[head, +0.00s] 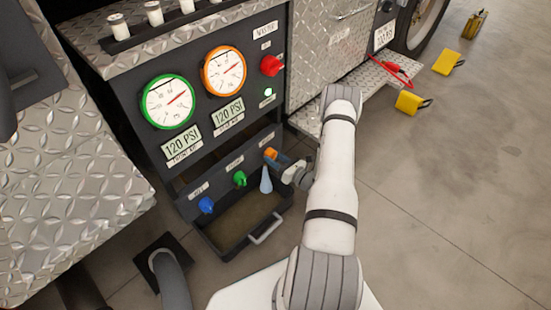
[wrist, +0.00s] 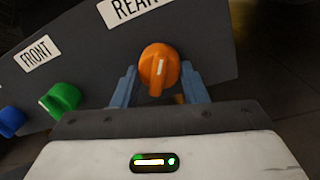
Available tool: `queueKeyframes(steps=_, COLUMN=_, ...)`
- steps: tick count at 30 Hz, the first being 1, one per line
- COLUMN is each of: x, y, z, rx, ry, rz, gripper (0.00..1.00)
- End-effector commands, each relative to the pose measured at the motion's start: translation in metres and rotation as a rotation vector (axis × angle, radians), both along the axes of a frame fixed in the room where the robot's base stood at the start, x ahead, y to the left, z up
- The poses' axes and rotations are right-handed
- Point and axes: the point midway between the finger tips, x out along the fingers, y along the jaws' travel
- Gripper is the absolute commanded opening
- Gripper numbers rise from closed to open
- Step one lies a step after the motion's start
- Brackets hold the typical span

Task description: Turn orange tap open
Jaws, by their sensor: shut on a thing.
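The orange tap (head: 271,153) is the rightmost of three on the dark lower panel. In the wrist view the orange tap (wrist: 159,66) sits under the "REAR" label, its ridge pointing nearly straight down in the picture. My gripper (wrist: 159,82) has one blue finger on each side of the tap and is shut on it. In the head view my gripper (head: 280,163) reaches the tap from the right.
A green tap (head: 239,178) and a blue tap (head: 206,204) are left of the orange one. Above are a green-rimmed gauge (head: 169,101) and an orange-rimmed gauge (head: 223,71), both displays reading 120 PSI. A red knob (head: 270,65) and lit green lamp (head: 268,92) are upper right.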

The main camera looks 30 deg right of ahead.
Motion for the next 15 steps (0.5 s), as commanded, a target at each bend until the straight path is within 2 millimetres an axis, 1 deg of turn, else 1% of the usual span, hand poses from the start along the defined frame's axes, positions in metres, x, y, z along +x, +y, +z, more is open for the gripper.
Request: queueKeyframes(steps=15, x=-0.0019, y=0.0029, z=-0.0006, rx=0.463, ry=0.172, rz=0.000, gripper=0.16)
